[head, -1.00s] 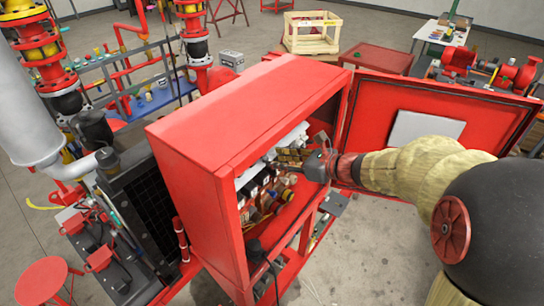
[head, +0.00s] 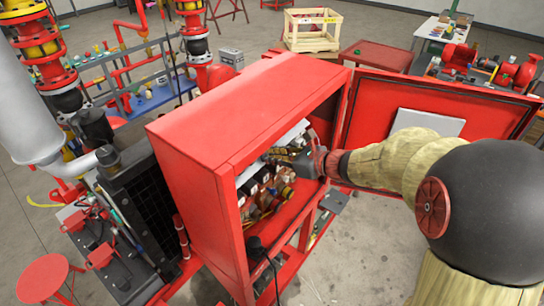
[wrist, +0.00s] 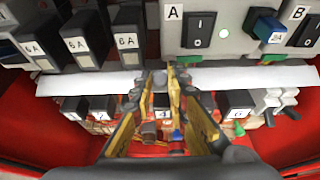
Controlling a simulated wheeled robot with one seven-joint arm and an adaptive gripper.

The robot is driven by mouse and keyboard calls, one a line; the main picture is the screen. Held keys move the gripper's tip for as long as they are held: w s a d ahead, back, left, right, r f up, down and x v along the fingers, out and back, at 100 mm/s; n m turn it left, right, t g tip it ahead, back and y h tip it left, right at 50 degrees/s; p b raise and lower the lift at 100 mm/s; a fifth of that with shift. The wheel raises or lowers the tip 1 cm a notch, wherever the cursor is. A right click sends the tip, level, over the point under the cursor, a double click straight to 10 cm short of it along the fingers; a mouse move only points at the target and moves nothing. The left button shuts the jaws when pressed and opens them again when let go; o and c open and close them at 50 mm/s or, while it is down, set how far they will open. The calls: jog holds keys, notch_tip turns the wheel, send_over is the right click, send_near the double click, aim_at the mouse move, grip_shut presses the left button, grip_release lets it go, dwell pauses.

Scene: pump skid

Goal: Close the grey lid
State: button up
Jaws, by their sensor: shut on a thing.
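The grey lid (wrist: 240,78) appears as a long pale strip across the cabinet inside, between an upper and a lower row of devices in the wrist view. In the head view its pale edge (head: 249,173) shows partly, with my gripper over the rest. My gripper (wrist: 165,78) reaches in through the open cabinet front, its fingers close together at the strip's middle and shut on it. It also shows in the head view (head: 278,154). The exact contact between fingertips and strip is hard to make out, and I cannot tell the lid's angle.
The red cabinet (head: 240,115) stands open, its door (head: 370,115) swung to the right beside my arm. Breakers marked 6A (wrist: 80,45) and a switch marked A (wrist: 197,30) sit above the strip. Several smaller devices (wrist: 235,103) sit below it.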

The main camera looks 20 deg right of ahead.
grip_shut()
jog(key=shift+f+b, duration=0.25)
jog(key=shift+b, duration=0.5)
notch_tip(320, 180, down, 7)
jog(key=t+y+b, duration=0.8)
jog(key=t+b, duration=0.3)
jog(key=b, duration=2.3)
jog(key=shift+w+a+r, duration=0.2)
jog(key=shift+w+a, duration=0.15)
jog(key=shift+w, duration=0.1)
jog(key=shift+r, duration=0.1)
